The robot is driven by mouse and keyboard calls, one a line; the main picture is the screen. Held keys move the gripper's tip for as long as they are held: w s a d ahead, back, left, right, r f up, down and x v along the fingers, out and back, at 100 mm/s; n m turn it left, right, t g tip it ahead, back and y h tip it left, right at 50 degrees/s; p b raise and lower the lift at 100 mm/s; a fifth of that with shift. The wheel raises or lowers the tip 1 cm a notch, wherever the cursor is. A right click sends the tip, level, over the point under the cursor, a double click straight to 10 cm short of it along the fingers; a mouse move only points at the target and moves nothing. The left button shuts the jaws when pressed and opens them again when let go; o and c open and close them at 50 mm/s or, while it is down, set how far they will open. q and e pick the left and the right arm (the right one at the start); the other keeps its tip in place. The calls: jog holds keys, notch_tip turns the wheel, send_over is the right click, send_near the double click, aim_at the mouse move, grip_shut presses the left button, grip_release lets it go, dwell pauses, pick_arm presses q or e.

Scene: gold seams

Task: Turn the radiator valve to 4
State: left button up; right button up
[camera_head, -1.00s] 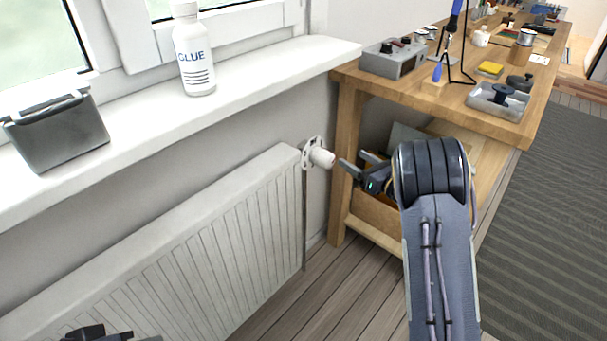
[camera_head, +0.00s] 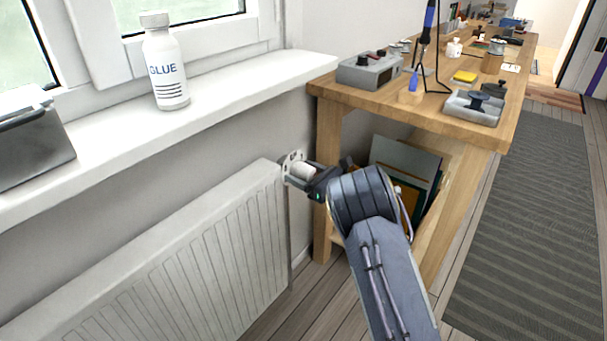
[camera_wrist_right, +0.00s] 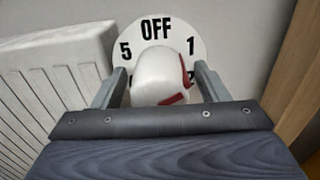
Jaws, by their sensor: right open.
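The radiator valve's white knob (camera_wrist_right: 158,75) stands in front of a round white dial plate (camera_wrist_right: 158,38) in the right wrist view. The plate shows OFF at the top, 5 at left and 1 at right; the lower numbers are mostly hidden. Red marks show on the knob's right and lower sides. My right gripper (camera_wrist_right: 160,85) is open, with one finger on each side of the knob; I cannot tell whether they touch it. In the head view the knob (camera_head: 303,170) sits at the radiator's upper right end, with the right gripper (camera_head: 318,174) at it. My left gripper is out of view.
The white radiator (camera_head: 190,260) stands below the windowsill (camera_head: 230,80), which bears a glue bottle (camera_head: 165,65) and a grey container (camera_head: 30,140). A wooden workbench (camera_head: 410,110) with tools stands close on the right. The striped rug (camera_head: 520,220) is clear.

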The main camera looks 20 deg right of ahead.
jog(key=shift+c, duration=0.5)
jog(key=c, duration=0.9)
